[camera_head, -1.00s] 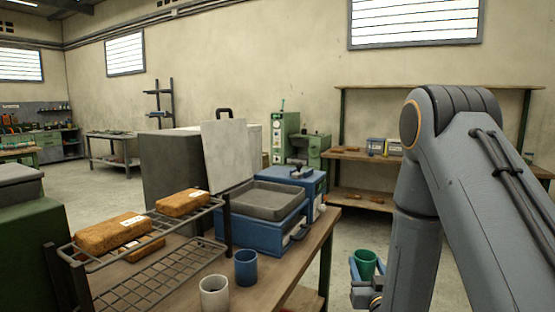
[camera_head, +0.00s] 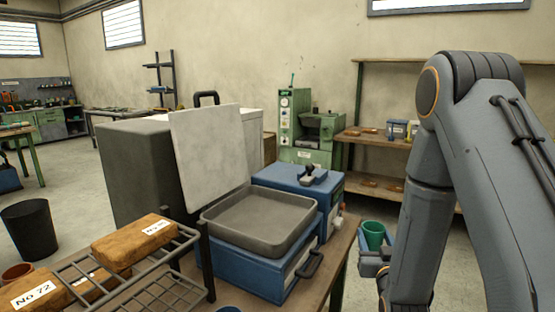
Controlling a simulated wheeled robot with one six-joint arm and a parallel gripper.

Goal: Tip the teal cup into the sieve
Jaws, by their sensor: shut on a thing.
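My gripper (camera_head: 374,255) is shut on the teal cup (camera_head: 374,234), which looks green here and is held roughly upright. They are beyond the right edge of the workbench, partly beside my arm. The cup's contents cannot be seen. A grey square pan (camera_head: 262,247) with raised walls sits on a blue box on the bench, left of the cup and apart from it. It is the most sieve-like thing in view, but no mesh can be made out. A pale raised lid (camera_head: 208,150) stands behind its left side.
A blue device (camera_head: 300,186) stands just behind the pan. A wire rack (camera_head: 160,268) with several brown labelled blocks is at the bench's left. The rim of a blue cup (camera_head: 228,309) shows at the bottom edge. A black bin (camera_head: 30,230) stands on the floor at left.

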